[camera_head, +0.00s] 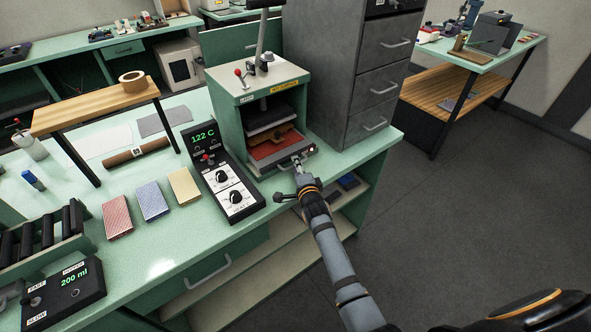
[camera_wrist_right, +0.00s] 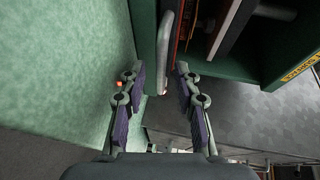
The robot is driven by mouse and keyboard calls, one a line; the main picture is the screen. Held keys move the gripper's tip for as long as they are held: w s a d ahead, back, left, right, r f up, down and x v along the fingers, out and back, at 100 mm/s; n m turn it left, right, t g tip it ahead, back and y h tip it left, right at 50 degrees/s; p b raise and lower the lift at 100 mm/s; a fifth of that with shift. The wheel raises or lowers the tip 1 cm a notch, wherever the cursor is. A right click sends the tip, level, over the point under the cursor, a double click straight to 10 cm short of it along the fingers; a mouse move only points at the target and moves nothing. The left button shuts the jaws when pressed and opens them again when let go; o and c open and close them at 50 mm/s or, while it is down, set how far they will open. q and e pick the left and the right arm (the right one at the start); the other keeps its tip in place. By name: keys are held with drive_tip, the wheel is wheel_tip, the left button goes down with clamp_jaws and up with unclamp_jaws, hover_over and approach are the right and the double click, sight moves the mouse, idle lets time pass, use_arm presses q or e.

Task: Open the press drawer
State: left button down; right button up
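The green press (camera_head: 262,95) stands on the bench with its front cavity open. Its drawer (camera_head: 283,163) is low in the cavity, with a rust-red surface behind its front edge. My right gripper (camera_head: 298,163) is at the drawer front, toward its right end. In the right wrist view my right gripper (camera_wrist_right: 157,70) has its two fingers apart. The grey drawer handle (camera_wrist_right: 165,45) lies ahead, in line with the gap between them. I cannot tell whether either finger touches it. My left gripper is not in view.
A control box reading 122 C (camera_head: 222,172) stands left of the press. A grey drawer cabinet (camera_head: 365,75) stands close on its right. Several coloured blocks lie on the green bench (camera_head: 160,255). The floor (camera_head: 470,200) at the right is clear.

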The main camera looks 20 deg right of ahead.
drive_tip(key=shift+w+f, duration=0.25)
drive_tip(key=shift+w, duration=0.45)
drive_tip(key=shift+w+r, duration=0.1)
drive_tip(key=shift+w, duration=0.15)
drive_tip(key=c, duration=0.6)
drive_tip(key=shift+s, duration=0.1)
clamp_jaws()
